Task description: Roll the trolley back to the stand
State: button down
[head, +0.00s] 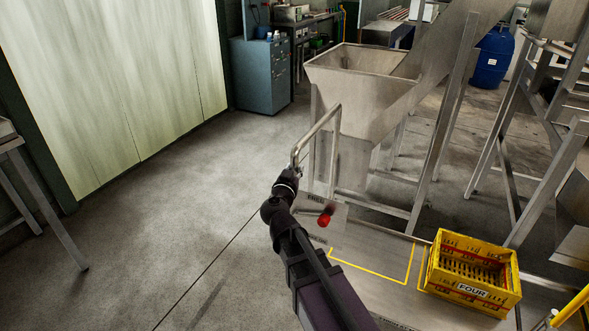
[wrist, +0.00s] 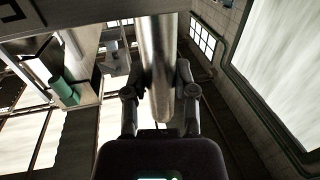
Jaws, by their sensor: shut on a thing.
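My gripper (head: 292,174) is shut on a bent steel tube handle (head: 322,122), near its left lower end. In the wrist view the two fingers stand on either side of the shiny tube (wrist: 161,70). The handle rises beside a small plate (head: 312,203) lettered "FREE", with a red knob (head: 325,219) by it. Below is a low flat deck (head: 350,245) with a yellow outlined rectangle. The handle seems to belong to the trolley; my arm hides its lower left part. I cannot tell for certain which part is the stand.
A yellow crate (head: 472,290) marked "FOUR" sits right of the yellow outline. A steel hopper (head: 355,95) and its legs stand behind the handle. A blue-grey cabinet (head: 262,75) and a blue drum (head: 492,58) are farther back. The floor (head: 170,220) to the left is open.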

jog(key=shift+s+d+h, duration=0.15)
jog(key=shift+d+h, duration=0.15)
jog(key=shift+d, duration=0.15)
jog(key=shift+c, duration=2)
grip_release()
jog(key=shift+a, duration=0.15)
jog(key=v, duration=0.7)
jog(key=shift+s, duration=0.3)
